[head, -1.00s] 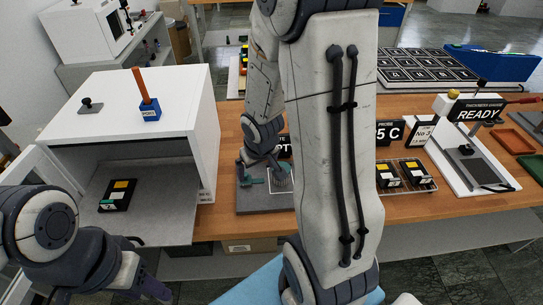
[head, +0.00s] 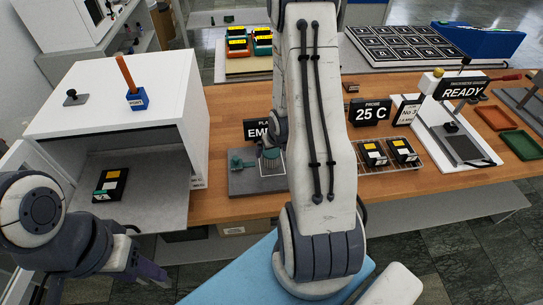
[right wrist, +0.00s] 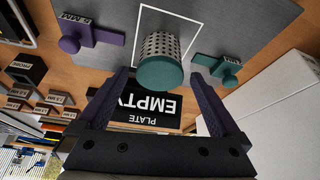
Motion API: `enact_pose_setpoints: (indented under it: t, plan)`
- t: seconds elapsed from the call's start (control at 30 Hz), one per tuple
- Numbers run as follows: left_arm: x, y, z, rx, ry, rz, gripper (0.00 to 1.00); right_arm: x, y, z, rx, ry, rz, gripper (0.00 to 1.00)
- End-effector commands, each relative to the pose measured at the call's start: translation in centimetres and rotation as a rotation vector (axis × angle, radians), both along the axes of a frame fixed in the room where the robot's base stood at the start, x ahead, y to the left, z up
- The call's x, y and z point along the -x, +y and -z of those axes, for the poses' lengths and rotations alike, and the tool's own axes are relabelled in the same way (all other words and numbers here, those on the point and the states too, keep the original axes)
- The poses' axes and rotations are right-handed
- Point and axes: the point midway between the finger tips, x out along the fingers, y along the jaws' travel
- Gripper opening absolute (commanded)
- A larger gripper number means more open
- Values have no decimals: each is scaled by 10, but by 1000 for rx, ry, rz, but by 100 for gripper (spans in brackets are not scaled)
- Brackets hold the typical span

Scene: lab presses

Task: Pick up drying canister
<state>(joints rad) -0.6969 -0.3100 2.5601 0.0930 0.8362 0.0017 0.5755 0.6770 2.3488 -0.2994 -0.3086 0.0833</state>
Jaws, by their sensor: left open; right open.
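The drying canister (right wrist: 163,48) is a perforated grey cylinder with a teal end, standing on a grey plate (right wrist: 115,75) inside a white outline. In the head view the canister (head: 271,159) shows just left of my right arm. My right gripper (right wrist: 163,74) is open, its two purple fingers spread on either side of the canister's near end in the right wrist view; I cannot tell whether they touch it. In the head view my right gripper is largely hidden by my arm. My left gripper (head: 150,270) is at the lower left, open and away from the canister.
A teal piece (head: 240,163) sits beside the canister, and a purple piece (right wrist: 90,36) on its other side. A PLATE EMPTY sign (right wrist: 138,106) stands close behind. A white open chamber (head: 118,105) is at left. A wire rack (head: 398,166) with black-and-yellow boxes is at right.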

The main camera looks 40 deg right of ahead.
Motion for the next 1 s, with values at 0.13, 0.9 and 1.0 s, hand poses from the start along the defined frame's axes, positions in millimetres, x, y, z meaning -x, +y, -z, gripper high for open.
enact_pose_setpoints:
  t: [0.13,0.9,1.0]
  plan:
    - [0,0,-6,0,0,0,50,-8,-3,17,-2,2,0,100]
    - [0,0,-7,0,0,0,50,-12,-5,26,1,-1,-1,15]
    - [0,0,-7,0,0,0,50,-12,-5,25,1,-1,-1,15]
